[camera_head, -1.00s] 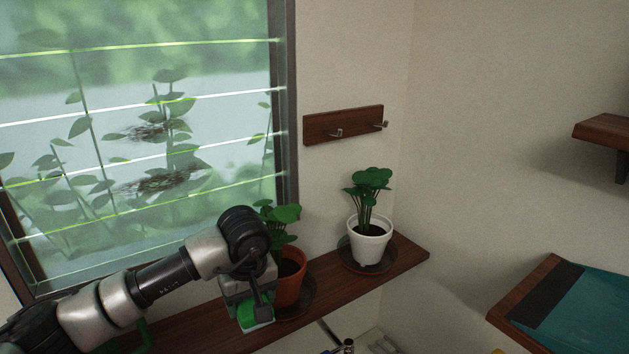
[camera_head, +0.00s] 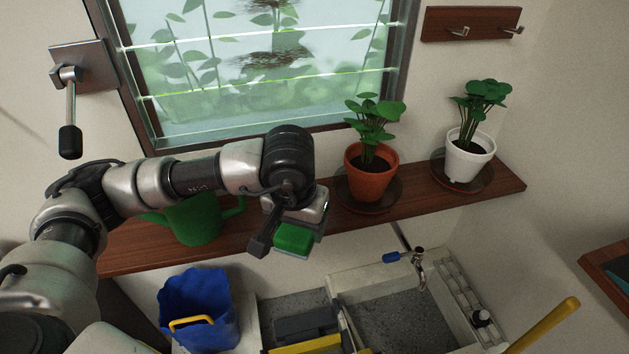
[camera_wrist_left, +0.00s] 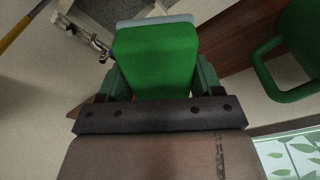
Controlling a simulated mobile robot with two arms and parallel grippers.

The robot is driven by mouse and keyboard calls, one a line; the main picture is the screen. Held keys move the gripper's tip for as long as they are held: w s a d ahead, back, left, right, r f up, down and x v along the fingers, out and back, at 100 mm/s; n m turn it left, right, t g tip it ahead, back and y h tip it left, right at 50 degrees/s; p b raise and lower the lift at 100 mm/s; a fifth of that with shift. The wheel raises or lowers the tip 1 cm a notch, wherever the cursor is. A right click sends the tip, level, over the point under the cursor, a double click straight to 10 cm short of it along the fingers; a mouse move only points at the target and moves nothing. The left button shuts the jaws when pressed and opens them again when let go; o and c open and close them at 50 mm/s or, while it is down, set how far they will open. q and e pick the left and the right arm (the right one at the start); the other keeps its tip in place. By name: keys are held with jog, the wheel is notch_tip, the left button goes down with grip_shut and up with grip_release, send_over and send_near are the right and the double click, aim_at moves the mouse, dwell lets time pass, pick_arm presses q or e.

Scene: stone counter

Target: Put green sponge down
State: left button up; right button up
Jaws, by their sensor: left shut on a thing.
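The green sponge (camera_head: 294,238) is held in my left gripper (camera_head: 284,232), in front of the wooden shelf's front edge and above the counter. In the left wrist view the sponge (camera_wrist_left: 155,62) sits between the two fingers, its green face toward the camera and a pale grey-blue layer at its far edge. The left gripper is shut on it. My right gripper is not in view.
The wooden shelf (camera_head: 420,196) holds a green watering can (camera_head: 195,222), an orange-potted plant (camera_head: 370,180) and a white-potted plant (camera_head: 467,158). Below are a blue bucket (camera_head: 200,305), a stone sink (camera_head: 400,318) and its faucet (camera_head: 420,268). A yellow handle (camera_head: 545,325) rises at lower right.

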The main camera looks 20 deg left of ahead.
pick_arm(q)
jog(key=w+d+n+b, duration=0.3)
jog(key=w+n, duration=0.4)
jog(key=w, duration=0.4)
jog(key=shift+g+y, duration=0.3)
jog(key=shift+y, duration=0.1)
jog(key=a+f+p, duration=0.1)
jog(key=a+f, duration=0.1)
jog(key=a, duration=0.1)
jog(key=w+a+f+p, duration=0.1)
jog(key=a+f, duration=0.1)
jog(key=a, duration=0.2)
jog(key=a+f+p, duration=0.1)
jog(key=a+f, duration=0.1)
jog(key=a, duration=0.1)
jog(key=shift+w+a, duration=0.15)
jog(key=shift+a, duration=0.25)
jog(key=shift+a+f+p, duration=0.15)
jog(key=shift+f+p, duration=0.05)
jog(key=shift+p, duration=0.1)
notch_tip(320, 180, down, 3)
jog(key=shift+f+p, duration=0.1)
jog(key=shift+p, duration=0.5)
jog(key=shift+f, duration=0.3)
